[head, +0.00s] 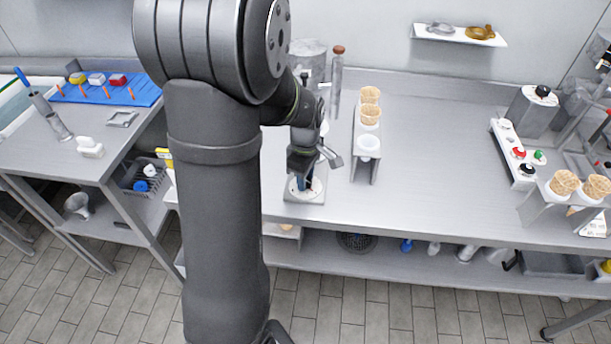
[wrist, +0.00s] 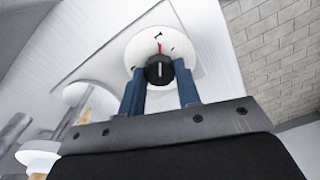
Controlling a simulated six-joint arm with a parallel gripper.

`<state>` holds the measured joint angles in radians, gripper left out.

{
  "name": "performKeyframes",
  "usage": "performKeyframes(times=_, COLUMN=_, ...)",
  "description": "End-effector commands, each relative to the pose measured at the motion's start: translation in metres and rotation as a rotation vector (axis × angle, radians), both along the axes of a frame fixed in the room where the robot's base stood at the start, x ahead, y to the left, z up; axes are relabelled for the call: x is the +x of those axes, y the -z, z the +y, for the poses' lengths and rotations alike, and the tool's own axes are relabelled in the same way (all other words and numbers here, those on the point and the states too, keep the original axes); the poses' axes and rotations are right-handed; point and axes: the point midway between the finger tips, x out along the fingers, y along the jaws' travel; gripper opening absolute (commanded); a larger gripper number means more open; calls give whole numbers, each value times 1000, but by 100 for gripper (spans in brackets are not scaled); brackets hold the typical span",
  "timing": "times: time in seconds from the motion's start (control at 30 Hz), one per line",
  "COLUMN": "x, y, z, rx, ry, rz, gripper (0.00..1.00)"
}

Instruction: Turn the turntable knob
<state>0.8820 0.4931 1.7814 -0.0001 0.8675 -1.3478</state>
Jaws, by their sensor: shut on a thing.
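The turntable is a white round disc (wrist: 160,45) on a pale square base, with a red mark and small dark marks on its face. Its black knob (wrist: 159,70) carries a white line and sits at the disc's near side in the wrist view. My gripper (head: 304,184) points down at the turntable (head: 291,190) near the table's front edge in the head view. Its two blue fingers stand on either side of the knob, shut on it. In the head view the fingers hide the knob.
A panel with coloured buttons (head: 518,152) and another cone rack (head: 545,205) are at the far right. The table between them is clear. A small shelf (head: 458,36) hangs on the wall.

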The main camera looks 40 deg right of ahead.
Motion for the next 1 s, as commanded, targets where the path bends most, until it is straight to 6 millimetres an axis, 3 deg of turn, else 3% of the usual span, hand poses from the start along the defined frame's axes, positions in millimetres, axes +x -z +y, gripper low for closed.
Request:
performKeyframes(times=0.67, x=1, y=-1, z=-1, rx=-2, ry=-69, rz=-2, gripper=8)
performKeyframes(times=0.7, x=1, y=-1, z=-1, rx=-2, ry=-69, rz=-2, gripper=32)
performKeyframes(times=0.8, x=1, y=-1, z=0, rx=-2, ry=-69, rz=-2, gripper=52)
performKeyframes(times=1.0, x=0, y=0, z=0, rx=-1, ry=-69, rz=0, gripper=52)
